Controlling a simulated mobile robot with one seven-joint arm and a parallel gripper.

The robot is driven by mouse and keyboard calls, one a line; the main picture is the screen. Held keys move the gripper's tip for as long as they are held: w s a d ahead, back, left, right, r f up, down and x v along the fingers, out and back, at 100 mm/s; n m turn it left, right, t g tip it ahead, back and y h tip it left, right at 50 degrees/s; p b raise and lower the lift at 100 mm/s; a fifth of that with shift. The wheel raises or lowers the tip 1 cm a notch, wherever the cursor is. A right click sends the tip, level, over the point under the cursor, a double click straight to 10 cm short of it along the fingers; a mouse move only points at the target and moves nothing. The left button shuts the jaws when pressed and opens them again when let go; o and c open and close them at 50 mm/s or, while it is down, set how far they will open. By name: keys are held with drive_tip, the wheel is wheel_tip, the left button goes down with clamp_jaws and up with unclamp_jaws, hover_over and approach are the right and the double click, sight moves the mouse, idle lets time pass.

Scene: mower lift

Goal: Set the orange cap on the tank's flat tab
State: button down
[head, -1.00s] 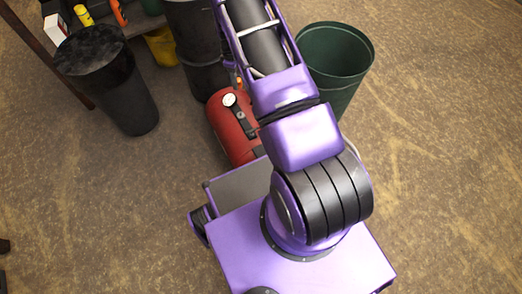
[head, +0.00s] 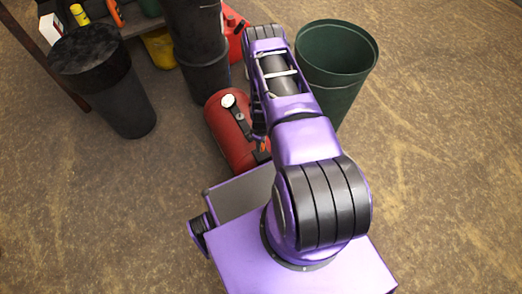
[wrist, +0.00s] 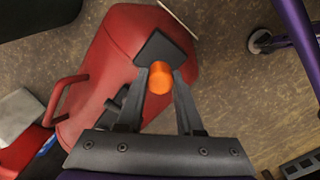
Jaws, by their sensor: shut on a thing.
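The red tank (head: 228,128) lies on the floor ahead of my base, with a round white gauge near its far end. In the wrist view the tank (wrist: 110,60) fills the upper middle. A dark flat plate, which looks like its tab (wrist: 160,46), lies just beyond my fingertips. My gripper (wrist: 159,80) is shut on the orange cap (wrist: 160,83), which sits between the two fingertips. The cap overlaps the near edge of the plate in the picture; I cannot tell whether they touch.
A green bin (head: 345,62) stands right of my arm. Dark bins (head: 203,65) stand behind the tank, and another black bin (head: 122,105) stands to the left. A shelf with bottles is at the upper left. Floor at the right is clear.

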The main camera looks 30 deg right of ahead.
drive_tip(key=shift+f+b, duration=0.4)
drive_tip(key=shift+f, duration=1.5)
drive_tip(key=shift+f, duration=0.15)
drive_tip(key=c, duration=0.6)
unclamp_jaws()
drive_tip(key=shift+o, duration=0.2)
wheel_tip(320, 180, up, 12)
drive_tip(key=p, duration=0.2)
drive_tip(key=shift+p, duration=0.3)
